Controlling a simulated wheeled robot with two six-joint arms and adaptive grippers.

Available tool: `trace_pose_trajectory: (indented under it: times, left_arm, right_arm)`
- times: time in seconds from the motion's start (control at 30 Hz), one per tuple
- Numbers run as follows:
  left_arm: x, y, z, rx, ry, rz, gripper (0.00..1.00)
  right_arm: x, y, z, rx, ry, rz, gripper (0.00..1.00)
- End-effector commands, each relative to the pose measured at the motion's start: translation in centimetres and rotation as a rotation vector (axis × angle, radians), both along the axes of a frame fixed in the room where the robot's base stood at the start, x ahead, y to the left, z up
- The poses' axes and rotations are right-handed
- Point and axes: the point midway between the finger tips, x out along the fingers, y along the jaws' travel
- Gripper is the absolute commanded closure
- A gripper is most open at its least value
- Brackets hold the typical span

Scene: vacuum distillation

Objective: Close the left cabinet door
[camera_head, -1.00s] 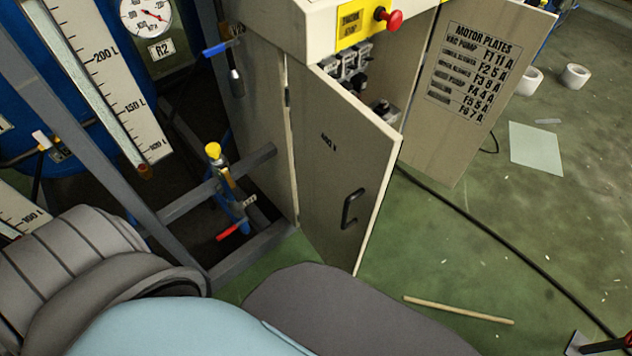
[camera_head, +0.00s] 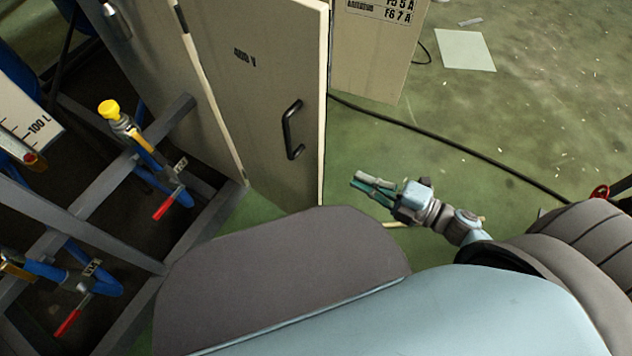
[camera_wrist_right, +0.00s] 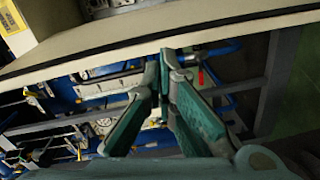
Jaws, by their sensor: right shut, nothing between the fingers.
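The left cabinet door (camera_head: 262,95) is a beige panel with a black handle (camera_head: 292,130), and it stands swung open in the head view. Its top is cut off by the picture edge. My right gripper (camera_head: 362,183) is to the right of the door's free edge, apart from it in the picture, with its fingers pointing left. In the right wrist view the teal fingers (camera_wrist_right: 168,62) come together at the tips with nothing between them. A pale panel with a dark edge (camera_wrist_right: 200,28) crosses above the fingertips. My left gripper is not in view.
The other cabinet door (camera_head: 372,50) with printed text hangs open behind. A black cable (camera_head: 450,145) runs over the green floor. A grey frame (camera_head: 90,235) with blue valves and red handles (camera_head: 165,207) stands at the left. Floor to the right is mostly clear.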

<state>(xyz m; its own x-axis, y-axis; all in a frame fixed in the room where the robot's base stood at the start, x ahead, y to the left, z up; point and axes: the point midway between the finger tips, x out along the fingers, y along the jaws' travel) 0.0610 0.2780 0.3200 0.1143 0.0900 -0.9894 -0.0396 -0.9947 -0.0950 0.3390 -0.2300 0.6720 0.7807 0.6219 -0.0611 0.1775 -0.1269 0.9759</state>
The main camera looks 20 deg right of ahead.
Motion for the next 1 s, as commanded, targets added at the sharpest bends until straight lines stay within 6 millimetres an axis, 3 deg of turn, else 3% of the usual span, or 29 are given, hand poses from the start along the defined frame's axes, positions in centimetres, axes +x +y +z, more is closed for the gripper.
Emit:
trace_pose_trajectory:
  times: [0.03, 0.17, 0.67, 0.8, 1.0]
  left_arm:
    - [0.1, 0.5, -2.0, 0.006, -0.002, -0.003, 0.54]
    - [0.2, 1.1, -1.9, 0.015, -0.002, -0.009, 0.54]
    - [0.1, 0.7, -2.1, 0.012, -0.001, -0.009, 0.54]
    - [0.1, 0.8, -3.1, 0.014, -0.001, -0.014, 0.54]
    - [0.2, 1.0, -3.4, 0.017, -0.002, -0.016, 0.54]
  right_arm:
    - [-1.2, 2.0, 0.3, -0.055, -0.097, 0.129, 1.00]
    - [-2.5, 4.6, 2.5, -0.108, -0.201, 0.266, 1.00]
    - [3.6, 12.3, 3.0, -0.100, -0.198, 0.257, 1.00]
    - [4.8, 9.9, 2.6, -0.106, -0.194, 0.258, 1.00]
    - [5.6, 8.7, 2.8, -0.103, -0.193, 0.257, 1.00]
